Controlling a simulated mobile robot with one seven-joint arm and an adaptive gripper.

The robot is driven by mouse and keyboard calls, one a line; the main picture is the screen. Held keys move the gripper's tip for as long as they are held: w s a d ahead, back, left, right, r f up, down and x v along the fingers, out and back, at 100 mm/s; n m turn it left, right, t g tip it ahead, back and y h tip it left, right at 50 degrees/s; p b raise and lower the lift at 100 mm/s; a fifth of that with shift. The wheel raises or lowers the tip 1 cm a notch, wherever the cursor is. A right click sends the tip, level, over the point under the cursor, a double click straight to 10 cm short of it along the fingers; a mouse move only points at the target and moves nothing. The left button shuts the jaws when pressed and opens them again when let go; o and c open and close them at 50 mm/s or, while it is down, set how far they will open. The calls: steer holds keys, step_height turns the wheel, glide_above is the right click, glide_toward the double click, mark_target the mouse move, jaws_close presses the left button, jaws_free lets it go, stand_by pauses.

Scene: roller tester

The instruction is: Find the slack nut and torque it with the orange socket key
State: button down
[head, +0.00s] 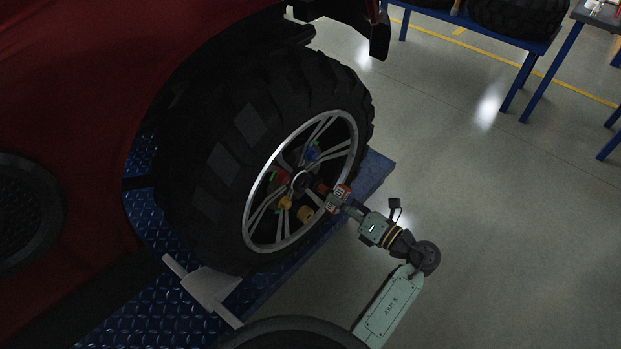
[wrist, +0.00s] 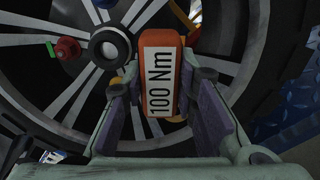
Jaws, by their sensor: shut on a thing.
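My gripper (head: 347,203) is shut on the orange socket key (wrist: 160,40), a block with a white "100 Nm" label. The key points at the wheel (head: 299,182), and its far end is hidden in the wrist view. In the head view, coloured nuts sit around the hub: a blue one (head: 312,153), a red one (head: 281,177) and a yellow one (head: 285,203). A red nut (wrist: 68,48) with a green mark beside it also shows left of the hub in the wrist view. I cannot tell which nut is slack, or whether the key touches one.
A grey bracket (head: 205,288) stands in front of the tyre. The floor (head: 480,220) at right is clear; blue tables (head: 505,45) stand behind.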

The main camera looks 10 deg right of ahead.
steer(key=shift+r+m+p, duration=0.15)
steer(key=shift+m+p, duration=1.85)
steer(key=shift+p, duration=0.3)
steer(key=shift+m, duration=0.3)
steer(key=shift+p, duration=0.55)
steer(key=shift+m, duration=0.4)
steer(key=shift+m+p, duration=0.8)
steer(key=shift+p, duration=0.25)
steer(key=shift+n+b, duration=0.3)
steer(key=shift+b, duration=0.25)
steer(key=shift+s+d, duration=0.15)
